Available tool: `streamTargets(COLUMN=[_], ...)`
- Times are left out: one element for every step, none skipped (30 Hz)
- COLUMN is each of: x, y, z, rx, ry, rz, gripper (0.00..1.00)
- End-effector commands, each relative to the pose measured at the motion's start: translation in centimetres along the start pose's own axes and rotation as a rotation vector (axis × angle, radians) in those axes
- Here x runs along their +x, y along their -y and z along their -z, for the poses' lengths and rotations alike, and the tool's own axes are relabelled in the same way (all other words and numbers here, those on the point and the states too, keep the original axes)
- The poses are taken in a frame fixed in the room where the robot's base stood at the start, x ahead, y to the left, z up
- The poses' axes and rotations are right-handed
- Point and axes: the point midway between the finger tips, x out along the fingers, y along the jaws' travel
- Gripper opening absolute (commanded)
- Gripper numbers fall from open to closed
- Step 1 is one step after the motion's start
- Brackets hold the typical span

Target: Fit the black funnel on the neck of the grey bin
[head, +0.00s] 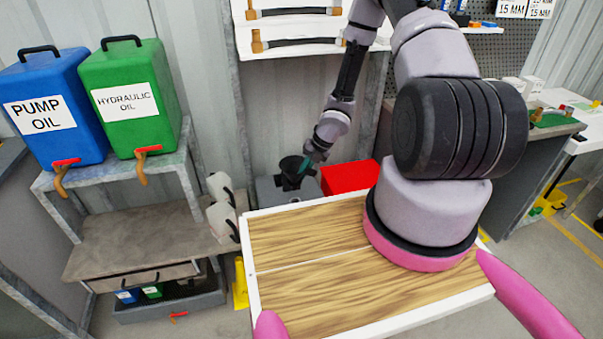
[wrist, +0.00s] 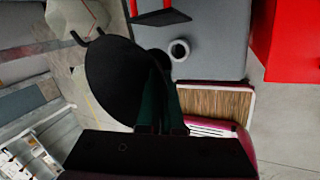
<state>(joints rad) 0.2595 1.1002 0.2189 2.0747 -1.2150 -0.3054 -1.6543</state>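The black funnel (head: 291,168) is held by my gripper (head: 308,167) in front of the grey bin in the head view. In the wrist view the funnel (wrist: 112,82) fills the middle left, with the dark green fingers of my gripper (wrist: 160,112) shut at its side. The grey bin (head: 268,192) stands on the floor behind the wooden top, partly hidden by the funnel. The bin's top (wrist: 218,45) shows in the wrist view with its round neck (wrist: 179,50) uncovered, just right of the funnel. The funnel is apart from the neck; its spout is hidden.
A red bin (head: 349,177) stands right beside the grey bin. My wooden top (head: 310,230) lies in front. White jugs (head: 221,205) stand to the left. A black plate with a red handle (wrist: 162,17) is near the neck. Oil cans (head: 125,98) sit on a shelf.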

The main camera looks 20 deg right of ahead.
Motion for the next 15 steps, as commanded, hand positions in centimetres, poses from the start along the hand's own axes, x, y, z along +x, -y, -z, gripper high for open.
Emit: streamTargets(x=[-0.1, 0.2, 0.5, 0.7, 1.0, 1.4, 1.6, 1.9, 2.2, 2.5, 2.8, 3.1, 3.4, 3.6, 3.9], y=[-0.1, 0.1, 0.2, 0.3, 0.5, 0.6, 0.8, 0.9, 1.1, 1.2, 1.4, 1.5, 1.6, 1.7, 1.8], z=[0.0, 0.0, 0.0, 0.0, 0.0, 0.0, 0.0, 0.0, 0.0, 0.0, 0.1, 0.0, 0.0, 0.0, 0.0], rx=[-0.022, -0.017, -0.015, -0.014, -0.013, -0.013, -0.014, -0.014, -0.014, -0.015, -0.015, -0.014, -0.013, -0.013, -0.014], ry=[0.005, 0.003, 0.002, 0.002, 0.002, 0.002, 0.002, 0.002, 0.003, 0.003, 0.002, 0.002, 0.003, 0.003, 0.003], rz=[0.004, 0.003, 0.002, 0.002, 0.002, 0.002, 0.002, 0.001, 0.002, 0.003, 0.003, 0.003, 0.002, 0.002, 0.001], gripper=[0.0, 0.0, 0.0, 0.0, 0.0, 0.0, 0.0, 0.0, 0.0, 0.0, 0.0, 0.0, 0.0, 0.0, 0.0])
